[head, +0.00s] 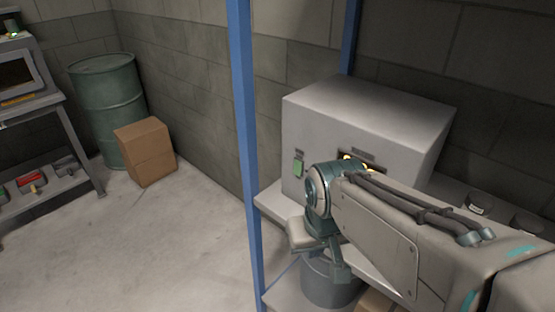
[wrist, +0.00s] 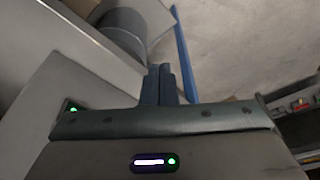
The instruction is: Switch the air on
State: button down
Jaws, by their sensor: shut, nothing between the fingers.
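A grey box-shaped unit (head: 365,105) stands on a shelf behind the blue post. Its front carries a green switch-like part (head: 299,167) at the left and a dark panel with yellow bits (head: 348,156), partly hidden by my arm. My gripper (head: 341,270) hangs in front of the unit, below and to the right of the green part. In the wrist view, my gripper's fingers (wrist: 161,85) are together with nothing between them. The unit's pale face (wrist: 62,62) is at the left there, with a small green spot (wrist: 72,107) beside the gripper body.
A blue post (head: 245,150) rises left of the unit. The shelf edge (head: 270,207) is close to my gripper, with a grey bucket (head: 328,285) below. A green drum (head: 108,105), a cardboard box (head: 146,152) and a bench (head: 75,145) stand at left. The floor between is clear.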

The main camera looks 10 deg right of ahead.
jog(key=w+a+r+n+t+h+p, duration=0.2)
jog(key=w+a+n+t+h+p, duration=0.5)
jog(key=n, duration=1.8)
jog(key=w+a+h, duration=0.4)
jog(key=w+h, duration=0.1)
jog(key=h, duration=0.1)
jog(key=shift+w+a+p, duration=0.2)
jog(key=shift+a+p, duration=0.05)
jog(key=shift+p, duration=0.15)
jog(key=p, duration=0.3)
send_near(296, 173)
jog(key=x, duration=0.5)
jog(key=shift+x, duration=0.95)
jog(key=shift+f, duration=0.1)
